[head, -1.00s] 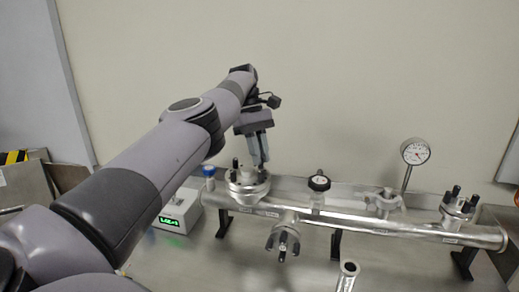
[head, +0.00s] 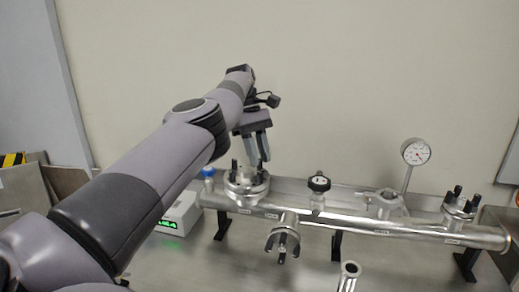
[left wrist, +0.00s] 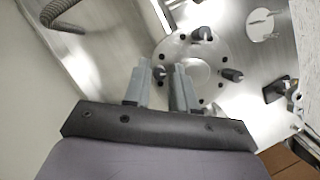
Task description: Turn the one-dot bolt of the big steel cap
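The big steel cap (head: 246,186) is a round flange at the left end of the steel pipe, with dark bolts standing on it. In the left wrist view the cap (left wrist: 196,63) shows a dark bolt at the top (left wrist: 202,34), another at the right (left wrist: 232,75), and one (left wrist: 160,73) between the finger lines. The dots are too small to read, so I cannot tell which is the one-dot bolt. My left gripper (head: 259,158) is over the cap's back, fingers pointing down. Its two fingers (left wrist: 162,68) are apart, with a gap. My right gripper is not in view.
The pipe (head: 350,222) runs right on black stands, with a front flange (head: 283,238), a black knob (head: 318,184), a clamp (head: 384,203), a gauge (head: 415,152) and a right bolted cap (head: 460,204). A box with green digits (head: 176,215) stands left. The wall is close behind.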

